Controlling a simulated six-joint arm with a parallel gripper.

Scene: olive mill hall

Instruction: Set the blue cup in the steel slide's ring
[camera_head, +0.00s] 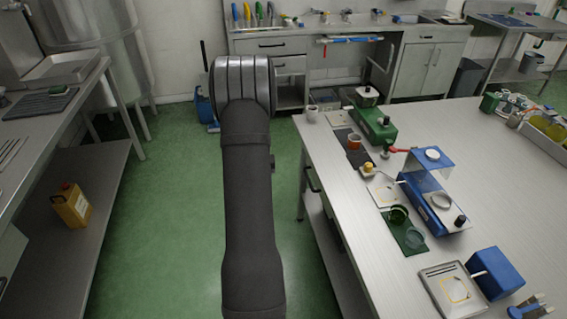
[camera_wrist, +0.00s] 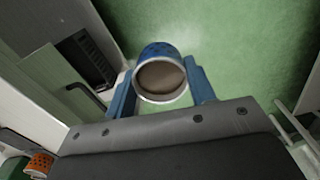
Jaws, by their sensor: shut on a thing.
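In the wrist view, my gripper (camera_wrist: 161,76) has its two blue fingers shut on the sides of the blue cup (camera_wrist: 157,48). The cup has dark dots and a pale rim, and a brown inside or filling shows through its mouth. Green floor lies behind it. The head view shows only my dark arm; gripper and cup are hidden there. On the bench, a blue device (camera_head: 424,205) carries a pale metal ring (camera_head: 441,201). A green device (camera_head: 372,126) also has a ring-like part (camera_head: 367,92) at its back. I cannot tell for sure which is the steel slide's ring.
The steel bench (camera_head: 495,195) fills the right. On it stand an orange cup (camera_head: 354,142), a green cup (camera_head: 398,214), a clear cup (camera_head: 414,237), a white cup (camera_head: 312,114) and a steel plate (camera_head: 453,289) by a blue box (camera_head: 496,272). Green floor is open beside the bench.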

